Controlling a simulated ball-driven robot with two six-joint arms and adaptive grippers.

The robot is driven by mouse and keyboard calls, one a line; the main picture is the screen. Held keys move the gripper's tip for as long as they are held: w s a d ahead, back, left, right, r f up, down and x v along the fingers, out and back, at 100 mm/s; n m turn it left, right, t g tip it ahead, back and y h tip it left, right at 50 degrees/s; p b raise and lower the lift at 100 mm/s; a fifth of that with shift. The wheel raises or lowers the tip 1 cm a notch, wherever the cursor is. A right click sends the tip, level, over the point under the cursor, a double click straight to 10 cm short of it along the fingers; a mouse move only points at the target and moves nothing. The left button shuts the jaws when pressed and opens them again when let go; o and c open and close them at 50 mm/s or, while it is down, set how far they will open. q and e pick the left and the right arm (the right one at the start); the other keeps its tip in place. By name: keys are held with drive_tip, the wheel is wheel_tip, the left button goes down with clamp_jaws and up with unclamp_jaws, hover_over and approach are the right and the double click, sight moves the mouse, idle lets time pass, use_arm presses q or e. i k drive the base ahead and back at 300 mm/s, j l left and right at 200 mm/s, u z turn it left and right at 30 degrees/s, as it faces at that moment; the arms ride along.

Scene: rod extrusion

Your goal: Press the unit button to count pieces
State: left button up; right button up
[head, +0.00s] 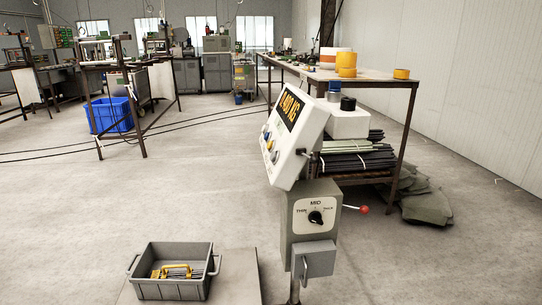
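A white scale indicator box (288,150) stands on a post at the centre, turned at a slant to me. Its dark display (291,108) shows yellow characters ending in KG; the digits are hard to read. Several small round buttons (270,144), some blue, sit below the display. Their labels are too small to read, so I cannot tell which is the unit button. A grey crate (172,290) with a few rods and yellow pieces (176,271) in it stands on a low platform (232,284) at the lower left. Neither of my grippers shows.
Below the indicator is a grey box (301,219) with a THIN/MID/THICK knob (315,217) and a red-ended lever (364,210). A table (385,80) with yellow rolls and stacked dark rods (355,160) stand behind. A blue bin (110,115) is far left. The left floor is open.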

sight(273, 155)
drive_tip(key=i+j+z, duration=0.2)
drive_tip(key=j, duration=1)
drive_tip(key=j+z, duration=0.2)
drive_tip(key=j, duration=0.95)
drive_tip(key=i+j+z, duration=0.15)
drive_tip(key=j, duration=0.3)
drive_tip(key=j+z, duration=0.1)
drive_tip(key=j, duration=0.35)
drive_tip(key=i+j+z, duration=0.15)
drive_tip(key=j, duration=0.3)
drive_tip(key=i+j, duration=0.3)
